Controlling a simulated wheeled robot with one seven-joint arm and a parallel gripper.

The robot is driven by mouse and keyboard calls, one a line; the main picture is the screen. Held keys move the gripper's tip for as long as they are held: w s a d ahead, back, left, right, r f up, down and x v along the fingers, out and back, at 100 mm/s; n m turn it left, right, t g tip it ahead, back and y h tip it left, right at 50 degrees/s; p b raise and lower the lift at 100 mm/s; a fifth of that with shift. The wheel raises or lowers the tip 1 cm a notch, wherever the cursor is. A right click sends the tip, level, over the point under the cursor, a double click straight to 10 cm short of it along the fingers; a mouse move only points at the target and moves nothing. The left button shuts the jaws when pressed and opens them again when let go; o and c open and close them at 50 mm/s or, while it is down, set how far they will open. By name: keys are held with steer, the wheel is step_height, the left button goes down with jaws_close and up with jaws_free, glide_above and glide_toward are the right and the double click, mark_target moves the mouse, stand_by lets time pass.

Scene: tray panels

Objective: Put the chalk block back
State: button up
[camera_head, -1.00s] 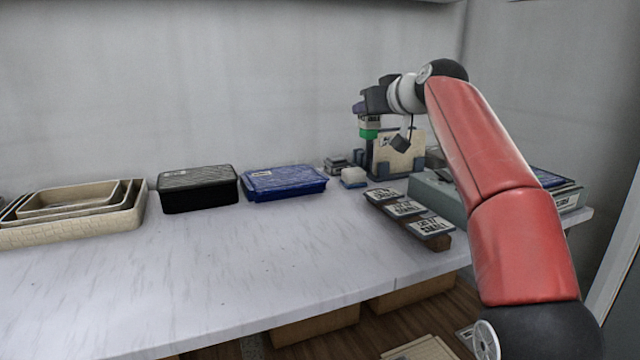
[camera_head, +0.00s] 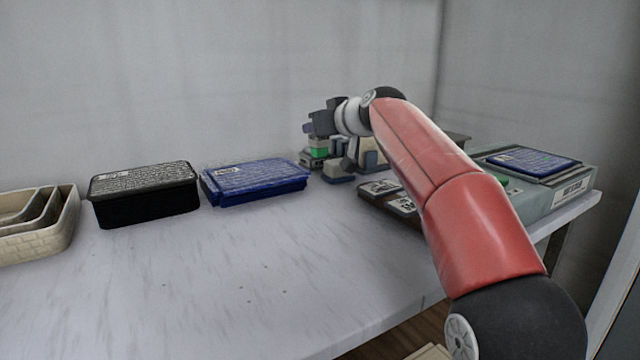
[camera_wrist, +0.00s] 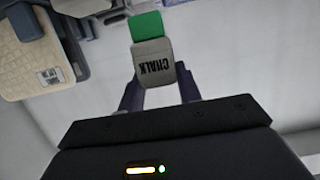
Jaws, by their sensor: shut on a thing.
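My gripper (camera_wrist: 160,88) is shut on the chalk block (camera_wrist: 154,60), a grey block with dark CHALK lettering, upside down in the wrist view. A green part (camera_wrist: 146,27) shows at the block's far end. In the head view my gripper (camera_head: 322,128) is raised over the far back of the counter. The block's green part (camera_head: 318,153) hangs below it, in front of or above small grey items; the gap cannot be told. A beige panel (camera_wrist: 28,52) with a small label is left of the block in the wrist view, apart from it.
A blue lidded box (camera_head: 255,178), a black lidded box (camera_head: 143,195) and nested beige trays (camera_head: 50,240) line the back. Labelled plates (camera_head: 380,188) lie partly behind my arm. A grey case (camera_head: 560,202) carries a blue panel (camera_head: 535,161). The front counter (camera_head: 220,300) is clear.

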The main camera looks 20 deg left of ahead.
step_height(320, 180, down, 9)
steer(key=b, duration=0.2)
steer(key=shift+r+b, duration=0.1)
steer(key=shift+b, duration=0.25)
steer(key=shift+f, duration=0.2)
steer(key=o, duration=1)
steer(key=shift+r, duration=0.1)
steer(key=shift+r, duration=0.1)
steer(key=b+v, duration=0.2)
steer(key=v, duration=1)
steer(key=shift+b, duration=0.3)
